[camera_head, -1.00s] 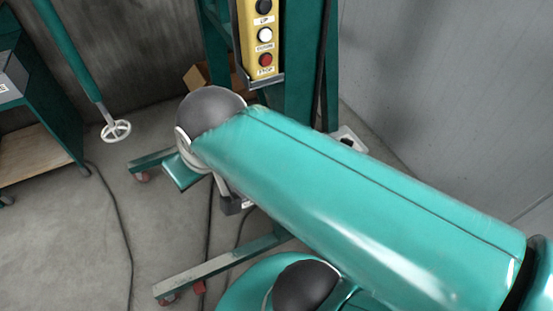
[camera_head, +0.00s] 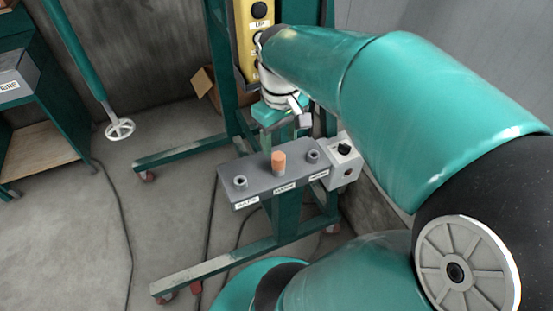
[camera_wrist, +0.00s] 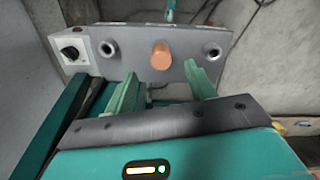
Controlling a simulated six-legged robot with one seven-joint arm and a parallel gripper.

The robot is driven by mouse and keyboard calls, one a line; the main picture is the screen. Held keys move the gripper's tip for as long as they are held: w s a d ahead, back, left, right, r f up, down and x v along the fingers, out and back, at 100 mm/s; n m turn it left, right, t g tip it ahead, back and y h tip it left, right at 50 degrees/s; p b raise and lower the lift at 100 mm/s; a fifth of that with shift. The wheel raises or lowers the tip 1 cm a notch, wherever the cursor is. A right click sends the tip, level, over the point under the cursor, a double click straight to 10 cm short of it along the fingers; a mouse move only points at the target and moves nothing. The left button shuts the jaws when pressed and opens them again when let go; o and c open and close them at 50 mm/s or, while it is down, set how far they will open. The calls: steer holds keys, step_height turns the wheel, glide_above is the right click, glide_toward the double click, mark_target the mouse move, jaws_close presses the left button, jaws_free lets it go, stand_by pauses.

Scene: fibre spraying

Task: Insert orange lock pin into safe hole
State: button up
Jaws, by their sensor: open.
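The orange lock pin (camera_head: 279,162) stands upright in the middle position of a grey bracket (camera_head: 259,173). An empty socket (camera_head: 240,181) is at the bracket's left end, above a small label that seems to read SAFE. Another empty socket (camera_head: 313,155) is at the right end. In the wrist view the row is reversed: the pin (camera_wrist: 161,56) is between the fingers' directions, and the left-end socket shows at right (camera_wrist: 211,51). My gripper (camera_wrist: 163,88) is open, with two green fingers apart and nothing between them. It is near the bracket, apart from the pin.
A white box with a black knob (camera_head: 344,162) adjoins the bracket's right end. A yellow button panel (camera_head: 252,40) hangs on the green stand above. The stand's wheeled foot (camera_head: 215,263) and cables lie on the floor. A green cabinet (camera_head: 50,110) stands at left.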

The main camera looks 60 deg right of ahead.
mark_target(278, 156)
steer(key=f, duration=0.8)
steer(key=shift+w+f, duration=0.1)
steer(key=shift+w, duration=0.15)
steer(key=shift+c, duration=0.2)
steer(key=c, duration=1)
